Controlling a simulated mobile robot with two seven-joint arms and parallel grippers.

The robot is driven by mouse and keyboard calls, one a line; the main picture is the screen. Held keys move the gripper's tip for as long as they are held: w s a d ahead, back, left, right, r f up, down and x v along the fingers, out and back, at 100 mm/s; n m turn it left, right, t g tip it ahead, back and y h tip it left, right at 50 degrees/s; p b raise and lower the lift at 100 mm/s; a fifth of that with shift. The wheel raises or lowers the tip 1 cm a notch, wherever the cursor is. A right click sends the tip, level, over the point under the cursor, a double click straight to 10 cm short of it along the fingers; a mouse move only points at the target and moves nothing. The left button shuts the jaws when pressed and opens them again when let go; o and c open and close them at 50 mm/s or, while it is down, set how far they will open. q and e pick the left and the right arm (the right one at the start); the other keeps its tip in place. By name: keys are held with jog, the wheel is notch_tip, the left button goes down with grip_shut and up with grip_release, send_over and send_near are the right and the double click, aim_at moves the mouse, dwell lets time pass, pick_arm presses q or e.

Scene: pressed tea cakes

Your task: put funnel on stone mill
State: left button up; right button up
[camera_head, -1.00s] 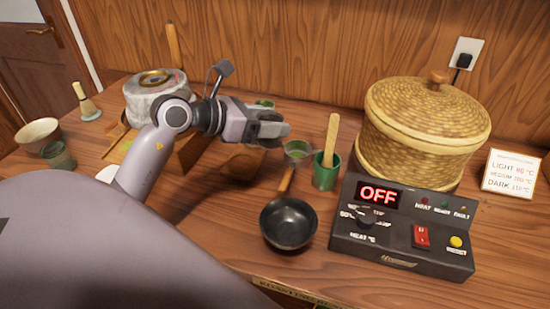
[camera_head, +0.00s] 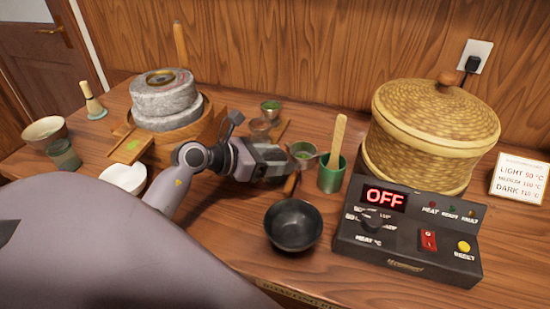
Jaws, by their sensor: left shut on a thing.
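The stone mill (camera_head: 166,99) is a grey, round, two-tier stone in a wooden tray (camera_head: 170,147) at the back left, with a brass-coloured ring (camera_head: 161,77) on top. My left gripper (camera_head: 288,164) is low over the middle of the table, right of the mill and clear of it. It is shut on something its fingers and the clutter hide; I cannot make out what. My right gripper is not in view.
A black pan (camera_head: 293,225), a green cup (camera_head: 331,174) with a wooden stick, a black control box (camera_head: 408,232) reading OFF and a lidded woven basket (camera_head: 425,130) fill the right. A white dish (camera_head: 123,177) and a bowl (camera_head: 44,131) are left.

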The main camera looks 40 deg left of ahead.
pick_arm(q)
jog(key=shift+f, duration=0.2)
jog(key=o, duration=1.1)
jog(key=shift+r, duration=0.15)
